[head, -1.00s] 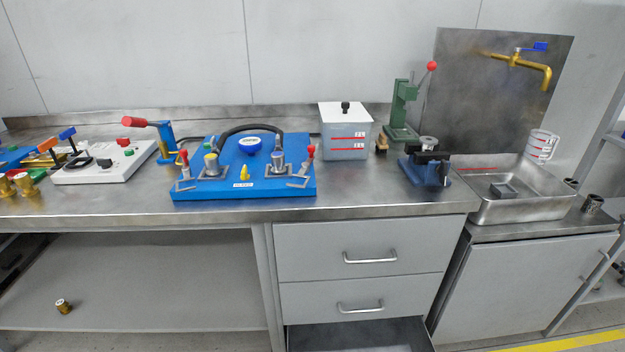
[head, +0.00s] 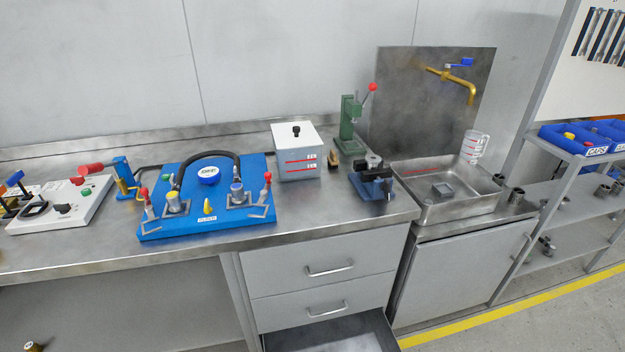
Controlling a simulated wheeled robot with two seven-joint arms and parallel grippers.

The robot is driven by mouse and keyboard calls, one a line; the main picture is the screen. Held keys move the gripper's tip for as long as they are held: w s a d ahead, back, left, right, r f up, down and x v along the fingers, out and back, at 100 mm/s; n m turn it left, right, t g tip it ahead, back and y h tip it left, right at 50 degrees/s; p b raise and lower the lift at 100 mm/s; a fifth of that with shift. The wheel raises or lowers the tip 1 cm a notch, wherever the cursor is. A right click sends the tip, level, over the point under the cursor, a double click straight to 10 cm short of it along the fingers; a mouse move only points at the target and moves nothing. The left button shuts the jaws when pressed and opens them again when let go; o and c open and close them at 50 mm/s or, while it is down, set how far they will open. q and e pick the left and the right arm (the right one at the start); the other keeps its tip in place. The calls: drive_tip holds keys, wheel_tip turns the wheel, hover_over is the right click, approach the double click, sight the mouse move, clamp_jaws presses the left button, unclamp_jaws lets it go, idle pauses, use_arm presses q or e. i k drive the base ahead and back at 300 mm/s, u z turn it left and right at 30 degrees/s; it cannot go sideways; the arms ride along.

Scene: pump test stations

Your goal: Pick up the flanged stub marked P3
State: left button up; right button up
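No P3 marking can be read in the head view. Small dark grey metal cylindrical pieces stand right of the sink tray, one nearer the front (head: 515,195) and one behind it (head: 498,179). More such grey pieces sit on the rack at the right, on its middle shelf (head: 603,191) and lower shelf (head: 548,247). They are too small to tell which is a flanged stub. A brass piece (head: 34,346) lies on the shelf under the bench, cut by the bottom edge. Neither of my grippers is in view.
The steel bench (head: 300,215) carries a blue pump board (head: 185,225), a lidded grey tank (head: 297,160), a green press (head: 349,125) and a blue vise (head: 373,185). A sink tray (head: 450,212) stands right. A bottom drawer (head: 335,338) is open. Blue bins (head: 570,145) top the rack.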

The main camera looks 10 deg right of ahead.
sight(372, 160)
drive_tip(key=u, duration=0.7)
drive_tip(key=k, duration=0.7)
drive_tip(key=z, duration=1.1)
